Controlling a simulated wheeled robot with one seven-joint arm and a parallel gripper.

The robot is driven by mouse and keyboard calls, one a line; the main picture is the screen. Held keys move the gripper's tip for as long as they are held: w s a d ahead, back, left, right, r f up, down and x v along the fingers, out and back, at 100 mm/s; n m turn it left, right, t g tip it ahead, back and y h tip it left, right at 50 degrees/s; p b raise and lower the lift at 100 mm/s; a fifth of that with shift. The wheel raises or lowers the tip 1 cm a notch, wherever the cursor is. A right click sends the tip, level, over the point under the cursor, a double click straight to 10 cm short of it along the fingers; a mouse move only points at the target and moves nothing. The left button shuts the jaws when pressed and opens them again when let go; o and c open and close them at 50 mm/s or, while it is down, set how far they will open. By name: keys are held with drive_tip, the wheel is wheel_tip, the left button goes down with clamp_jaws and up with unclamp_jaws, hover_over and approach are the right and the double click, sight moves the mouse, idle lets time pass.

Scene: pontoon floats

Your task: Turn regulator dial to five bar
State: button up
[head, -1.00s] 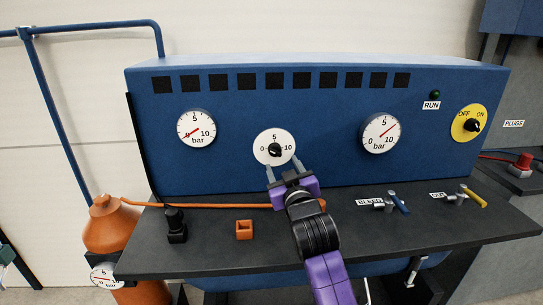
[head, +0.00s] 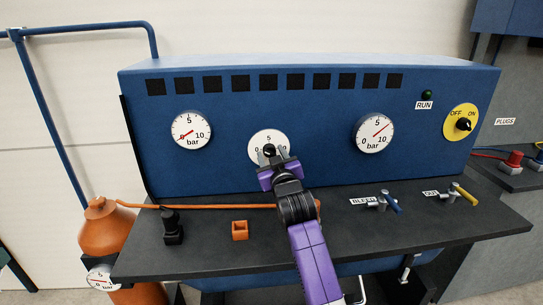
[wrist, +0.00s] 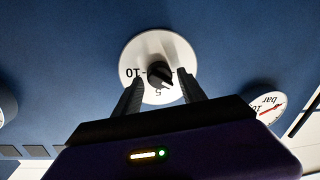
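The regulator dial (head: 257,139) is a white round plate marked 0, 5 and 10 on the blue panel. Its black knob (wrist: 160,75) sits at the centre; the wrist view shows the plate upside down, with a pale mark on the knob towards the lower right, between the 5 and the right finger. My gripper (head: 270,156) is in front of the dial, partly hiding it. In the wrist view its two dark fingers (wrist: 160,79) stand apart on either side of the knob, with gaps visible. It is open and holds nothing.
The left gauge (head: 190,131) has its red needle near 0; the right gauge (head: 374,132) reads between 5 and 10. A yellow OFF/ON switch (head: 454,117) is at the right. The black shelf (head: 340,220) carries an orange block (head: 240,230) and valve levers (head: 392,203).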

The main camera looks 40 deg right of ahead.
clamp_jaws()
drive_tip(key=shift+m+b, duration=0.3)
drive_tip(key=shift+b, duration=0.05)
drive_tip(key=m+b, duration=0.2)
drive_tip(key=shift+f+m+b, duration=0.25)
drive_tip(key=shift+m+b, duration=0.05)
drive_tip(key=m+b, duration=0.2)
drive_tip(key=shift+m, duration=0.4)
drive_tip(key=m+b, duration=0.4)
drive_tip(key=m, duration=0.2)
drive_tip(key=shift+s+d+h+b, duration=0.1)
drive_tip(key=shift+h+b, duration=0.3)
drive_tip(key=shift+m, duration=0.3)
drive_tip(key=shift+o, duration=1.4)
unclamp_jaws()
drive_tip(key=shift+r, duration=0.1)
